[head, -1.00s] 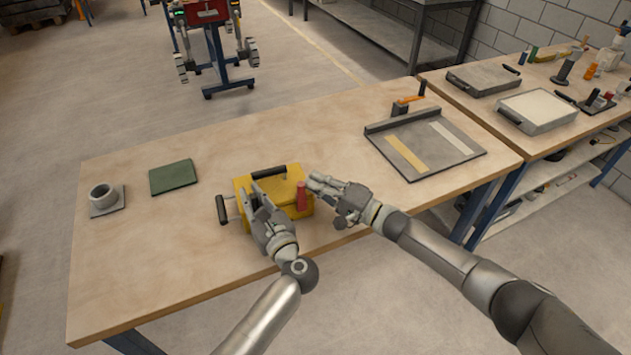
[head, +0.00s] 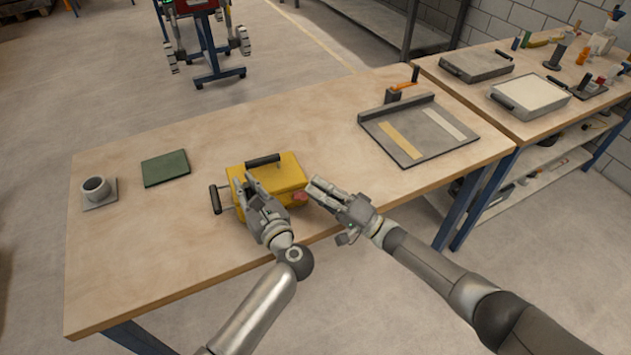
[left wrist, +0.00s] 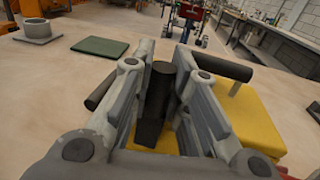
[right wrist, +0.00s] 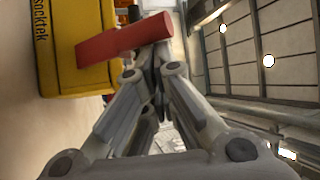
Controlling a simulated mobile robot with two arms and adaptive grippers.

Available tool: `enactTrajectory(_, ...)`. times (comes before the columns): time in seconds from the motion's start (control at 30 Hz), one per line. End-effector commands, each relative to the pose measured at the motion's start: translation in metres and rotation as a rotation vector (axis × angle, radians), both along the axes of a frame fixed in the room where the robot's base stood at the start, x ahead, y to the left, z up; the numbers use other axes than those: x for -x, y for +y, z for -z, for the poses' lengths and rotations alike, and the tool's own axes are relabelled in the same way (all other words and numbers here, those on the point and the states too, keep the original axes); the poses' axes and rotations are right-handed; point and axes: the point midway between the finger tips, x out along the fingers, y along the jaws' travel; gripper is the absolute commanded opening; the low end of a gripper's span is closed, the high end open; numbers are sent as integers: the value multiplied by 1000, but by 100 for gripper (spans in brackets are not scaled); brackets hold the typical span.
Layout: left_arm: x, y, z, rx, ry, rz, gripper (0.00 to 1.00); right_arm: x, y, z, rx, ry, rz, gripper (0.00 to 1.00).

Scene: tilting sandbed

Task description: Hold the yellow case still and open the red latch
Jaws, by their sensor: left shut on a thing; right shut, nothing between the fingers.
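The yellow case (head: 288,172) stands near the table's front edge; its side also shows in the right wrist view (right wrist: 72,72). My left gripper (head: 243,184) is over its left part, with its fingers shut around a dark upright bar (left wrist: 154,105) in the left wrist view. The red latch (head: 300,197) is at the case's right front and looks short from the head. In the right wrist view it is a slanting red bar (right wrist: 120,41) sticking out from the case. My right gripper (head: 314,190) is shut and empty, its fingertips close by the latch's outer end; contact is unclear.
The case has black handles at its left (head: 215,200) and top (head: 263,160). A green pad (head: 165,168) and grey cup (head: 96,188) lie left. A grey tray (head: 440,152) lies right. The table between is clear.

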Motion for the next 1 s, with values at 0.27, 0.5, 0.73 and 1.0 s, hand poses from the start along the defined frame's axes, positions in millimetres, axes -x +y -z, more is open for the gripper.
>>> enactTrajectory(0.27,0,-1,0,0,0,3,0,4,2,2,1,1,-7,0)
enactTrajectory(0.5,0,-1,0,0,0,3,0,-18,-6,-13,3,-2,-3,0)
enactTrajectory(0.73,0,-1,0,0,0,2,0,-17,-44,4,4,7,0,0)
enactTrajectory(1.0,0,-1,0,0,0,2,0,-3,-81,28,1,3,-1,0)
